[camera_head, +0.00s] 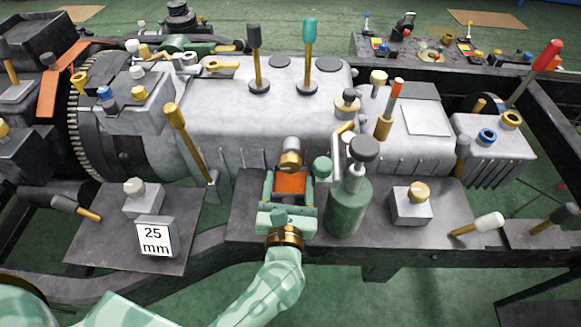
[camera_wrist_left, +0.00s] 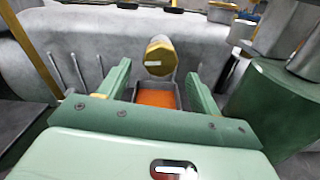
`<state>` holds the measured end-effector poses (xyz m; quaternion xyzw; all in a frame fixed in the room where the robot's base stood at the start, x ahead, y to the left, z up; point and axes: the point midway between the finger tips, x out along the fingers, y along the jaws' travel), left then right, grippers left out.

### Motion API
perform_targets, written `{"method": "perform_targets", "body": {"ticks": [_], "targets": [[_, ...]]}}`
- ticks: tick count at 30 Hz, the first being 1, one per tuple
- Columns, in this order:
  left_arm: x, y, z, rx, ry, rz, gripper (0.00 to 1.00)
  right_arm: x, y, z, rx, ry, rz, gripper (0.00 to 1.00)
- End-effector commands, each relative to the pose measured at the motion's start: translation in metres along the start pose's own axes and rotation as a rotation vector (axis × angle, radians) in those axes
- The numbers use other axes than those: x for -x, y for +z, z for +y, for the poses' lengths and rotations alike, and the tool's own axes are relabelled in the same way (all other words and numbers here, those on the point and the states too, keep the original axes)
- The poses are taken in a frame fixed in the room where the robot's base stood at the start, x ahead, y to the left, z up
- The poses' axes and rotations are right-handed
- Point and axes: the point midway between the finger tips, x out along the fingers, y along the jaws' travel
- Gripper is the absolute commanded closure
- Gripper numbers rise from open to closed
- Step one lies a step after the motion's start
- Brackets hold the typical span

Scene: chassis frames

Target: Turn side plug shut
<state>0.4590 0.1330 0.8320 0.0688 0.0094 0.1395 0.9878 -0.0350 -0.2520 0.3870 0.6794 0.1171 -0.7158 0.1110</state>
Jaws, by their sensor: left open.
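The side plug (camera_head: 290,160) is a round brass-rimmed plug on a short grey stub, on the near side of the grey gearbox casing (camera_head: 240,120). In the left wrist view the plug (camera_wrist_left: 159,62) faces me with a pale, roughly level slot across it. My left gripper (camera_head: 289,182) is open, with its green fingers pointing at the casing. In the left wrist view the fingers (camera_wrist_left: 158,80) stand apart on either side of and below the plug, with nothing seen gripped. My right gripper is not in view.
A small orange-bottomed tray (camera_wrist_left: 155,97) lies under the plug. A green oil can (camera_head: 348,208) stands close right of my gripper. A brass-topped lever (camera_head: 185,140) rises to the left. A "25 mm" block (camera_head: 156,238) sits on the left plate.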

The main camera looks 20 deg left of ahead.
Motion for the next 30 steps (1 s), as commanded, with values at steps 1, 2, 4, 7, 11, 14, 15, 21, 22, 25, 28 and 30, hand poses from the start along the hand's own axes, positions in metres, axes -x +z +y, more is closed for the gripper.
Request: {"method": "perform_targets", "body": {"ticks": [1, 2, 4, 7, 11, 14, 15, 21, 22, 25, 28, 30], "targets": [[-0.011, -0.001, -0.001, 0.0, 0.001, -0.001, 0.36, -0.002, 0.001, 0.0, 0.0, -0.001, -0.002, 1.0], [-0.017, -0.001, 0.0, 0.0, 0.0, -0.001, 0.36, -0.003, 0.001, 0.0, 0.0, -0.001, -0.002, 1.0], [-0.028, -0.001, 0.0, 0.0, 0.0, 0.0, 0.36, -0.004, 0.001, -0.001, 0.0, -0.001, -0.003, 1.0], [-0.04, -0.001, 0.0, -0.001, 0.0, 0.0, 0.36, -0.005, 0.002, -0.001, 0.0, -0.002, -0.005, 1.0], [-0.048, -0.001, 0.0, -0.001, -0.001, 0.0, 0.36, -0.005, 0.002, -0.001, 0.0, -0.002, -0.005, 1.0], [-0.049, -0.001, 0.0, -0.001, -0.001, 0.001, 0.36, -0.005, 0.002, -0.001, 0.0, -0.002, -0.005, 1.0], [-0.049, -0.001, 0.0, -0.001, -0.001, 0.001, 0.36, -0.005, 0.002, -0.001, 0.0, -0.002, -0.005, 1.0], [-0.049, -0.001, 0.0, -0.001, -0.001, 0.001, 0.55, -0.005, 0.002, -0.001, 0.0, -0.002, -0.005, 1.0], [-0.049, -0.001, 0.0, -0.001, -0.001, 0.001, 0.64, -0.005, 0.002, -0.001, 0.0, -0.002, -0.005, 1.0], [-0.049, -0.001, 0.0, -0.001, -0.001, 0.001, 0.81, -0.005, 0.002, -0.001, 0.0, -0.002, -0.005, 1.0], [-0.049, 0.0, 0.0, -0.009, -0.001, 0.001, 0.81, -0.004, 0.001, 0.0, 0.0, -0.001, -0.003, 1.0], [-0.049, 0.003, 0.0, -0.046, -0.001, 0.0, 0.81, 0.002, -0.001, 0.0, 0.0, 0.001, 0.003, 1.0]]}}
